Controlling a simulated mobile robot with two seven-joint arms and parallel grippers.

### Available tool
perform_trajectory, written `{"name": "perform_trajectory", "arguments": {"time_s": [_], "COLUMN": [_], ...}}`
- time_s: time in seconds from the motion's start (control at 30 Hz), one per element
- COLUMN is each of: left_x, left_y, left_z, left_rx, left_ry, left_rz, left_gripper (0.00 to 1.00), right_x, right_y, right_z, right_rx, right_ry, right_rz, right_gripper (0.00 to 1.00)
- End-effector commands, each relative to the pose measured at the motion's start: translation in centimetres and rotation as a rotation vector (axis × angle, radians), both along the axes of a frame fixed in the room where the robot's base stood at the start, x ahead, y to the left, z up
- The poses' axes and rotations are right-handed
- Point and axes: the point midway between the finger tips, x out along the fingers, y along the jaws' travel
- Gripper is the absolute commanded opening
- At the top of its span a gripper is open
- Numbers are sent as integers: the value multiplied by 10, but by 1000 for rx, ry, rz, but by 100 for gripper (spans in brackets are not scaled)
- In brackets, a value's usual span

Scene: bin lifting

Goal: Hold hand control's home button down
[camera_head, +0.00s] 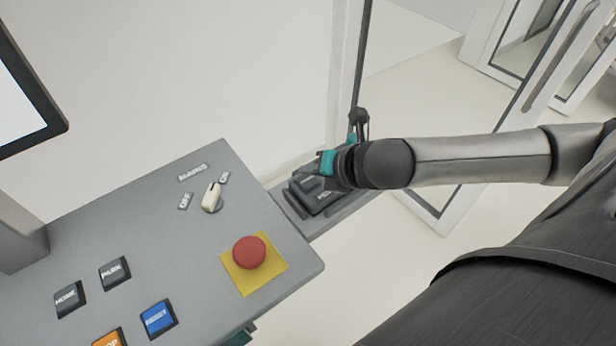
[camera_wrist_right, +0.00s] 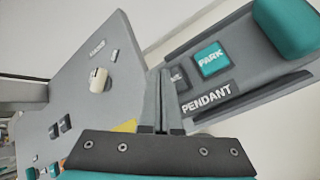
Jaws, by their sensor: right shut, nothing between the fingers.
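The hand control, a dark grey box marked PENDANT (camera_wrist_right: 240,103), hangs in a holder beside the console. In the head view the hand control (camera_head: 322,200) is partly covered by my right gripper (camera_head: 312,180). In the right wrist view its dark button (camera_wrist_right: 179,78) has a label cut off by my fingers; its place beside PARK suggests the home button. The PARK button (camera_wrist_right: 210,60) is teal. My right gripper (camera_wrist_right: 161,72) is shut and empty, with its fingertips over or beside the dark button. I cannot tell whether they touch it. My left gripper is not in view.
The grey console (camera_head: 130,230) carries a red stop button (camera_head: 249,252) on a yellow plate, a white mains switch (camera_head: 211,198), and its own HOME (camera_head: 69,299) and PARK (camera_head: 114,272) buttons. A glass door (camera_head: 520,110) stands at the right.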

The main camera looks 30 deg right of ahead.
Motion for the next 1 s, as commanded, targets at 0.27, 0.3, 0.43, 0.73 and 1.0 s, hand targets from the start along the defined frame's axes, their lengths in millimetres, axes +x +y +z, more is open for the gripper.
{"name": "perform_trajectory", "arguments": {"time_s": [0.27,0.3,0.43,0.73,1.0], "left_x": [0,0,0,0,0], "left_y": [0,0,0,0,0], "left_z": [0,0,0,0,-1], "left_rx": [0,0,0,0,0], "left_ry": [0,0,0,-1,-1], "left_rz": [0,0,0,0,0], "left_gripper": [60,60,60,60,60], "right_x": [0,0,0,0,0], "right_y": [0,0,0,0,0], "right_z": [-3,-4,-8,-9,-11], "right_rx": [1,1,0,0,0], "right_ry": [1,1,0,0,0], "right_rz": [0,0,0,0,0], "right_gripper": [0,0,0,0,0]}}
